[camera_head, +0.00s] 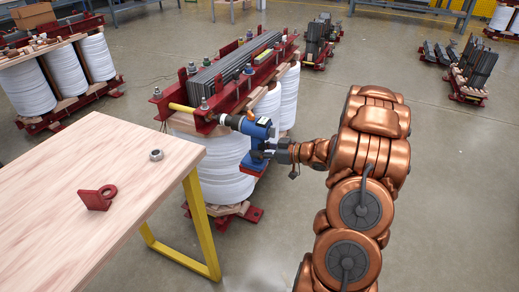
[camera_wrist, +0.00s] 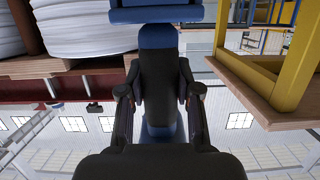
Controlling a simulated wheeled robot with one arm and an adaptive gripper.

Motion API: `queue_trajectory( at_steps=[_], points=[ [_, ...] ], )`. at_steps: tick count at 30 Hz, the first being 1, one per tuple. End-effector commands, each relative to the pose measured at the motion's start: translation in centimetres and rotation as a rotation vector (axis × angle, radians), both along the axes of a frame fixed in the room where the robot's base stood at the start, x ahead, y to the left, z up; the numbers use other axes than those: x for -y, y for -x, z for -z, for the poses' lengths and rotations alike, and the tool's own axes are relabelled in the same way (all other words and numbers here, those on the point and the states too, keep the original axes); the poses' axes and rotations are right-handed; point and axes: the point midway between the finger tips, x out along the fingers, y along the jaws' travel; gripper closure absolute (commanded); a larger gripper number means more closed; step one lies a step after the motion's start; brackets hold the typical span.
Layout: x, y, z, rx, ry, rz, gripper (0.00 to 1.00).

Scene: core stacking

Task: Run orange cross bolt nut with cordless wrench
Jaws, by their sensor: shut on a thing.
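The blue and black cordless wrench (camera_head: 259,128) is in my gripper (camera_head: 278,153), which is shut on its handle. In the wrist view the fingers of my gripper (camera_wrist: 160,95) press both sides of the black handle (camera_wrist: 158,65). The wrench's nose points left, at the near end of the red clamp (camera_head: 258,85) on the transformer core. A yellow-orange rod (camera_head: 181,108), seemingly the cross bolt, sticks out on the clamp's left side. The nut at the wrench's nose cannot be made out, nor whether they touch.
A wooden table (camera_head: 95,160) with yellow legs stands at left, carrying a loose nut (camera_head: 156,155) and a red bracket (camera_head: 97,198). White coils (camera_head: 222,165) stand under the clamp. Another coil assembly (camera_head: 28,88) stands at back left.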

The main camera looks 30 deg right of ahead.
Motion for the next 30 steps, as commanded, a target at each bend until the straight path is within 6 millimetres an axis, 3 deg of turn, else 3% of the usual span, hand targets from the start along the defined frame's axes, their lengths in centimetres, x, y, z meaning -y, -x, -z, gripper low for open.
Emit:
queue_trajectory(
  at_steps=[30],
  points=[
    [-0.39,-0.76,-0.20,0.003,0.002,0.000,1.00]
  ],
)
